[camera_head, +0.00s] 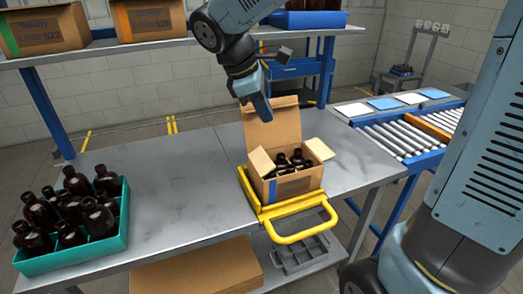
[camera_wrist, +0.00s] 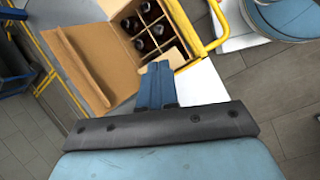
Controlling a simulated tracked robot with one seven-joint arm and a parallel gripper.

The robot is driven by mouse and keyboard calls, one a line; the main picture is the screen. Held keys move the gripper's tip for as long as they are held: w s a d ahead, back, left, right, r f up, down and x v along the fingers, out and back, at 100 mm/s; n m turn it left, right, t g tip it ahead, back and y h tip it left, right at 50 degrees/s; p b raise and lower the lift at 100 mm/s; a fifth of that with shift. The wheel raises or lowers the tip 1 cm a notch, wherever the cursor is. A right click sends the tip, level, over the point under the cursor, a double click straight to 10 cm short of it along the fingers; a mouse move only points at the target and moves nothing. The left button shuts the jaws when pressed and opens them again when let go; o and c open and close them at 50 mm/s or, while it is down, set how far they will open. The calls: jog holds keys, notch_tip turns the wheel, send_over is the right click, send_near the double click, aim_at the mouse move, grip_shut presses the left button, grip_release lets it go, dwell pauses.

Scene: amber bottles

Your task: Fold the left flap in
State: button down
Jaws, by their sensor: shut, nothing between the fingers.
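An open cardboard box (camera_head: 288,186) stands in a yellow frame on the table, with several amber bottles (camera_head: 294,160) in its compartments. Its left flap (camera_head: 261,162) stands out, tilted at the left side. The right flap (camera_head: 320,149) also slants outward, and the large back flap (camera_head: 285,125) stands upright. In the wrist view my gripper's fingers (camera_wrist: 158,85) are together beside the box; the large flap (camera_wrist: 90,62) and bottles (camera_wrist: 145,28) show there.
A teal crate (camera_head: 75,246) of amber bottles stands at the table's left. The yellow frame (camera_head: 300,232) has a handle in front. The middle of the table (camera_head: 175,195) is clear. A shelf (camera_head: 150,44) with cartons is behind, a roller conveyor (camera_head: 405,135) at right.

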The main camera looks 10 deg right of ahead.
jog(key=w+a+f+n, duration=0.2)
jog(key=a+n, duration=0.2)
jog(key=a, duration=0.2)
jog(key=h, duration=0.1)
send_near(266, 158)
jog(key=shift+n, duration=0.4)
jog(key=x, duration=0.7)
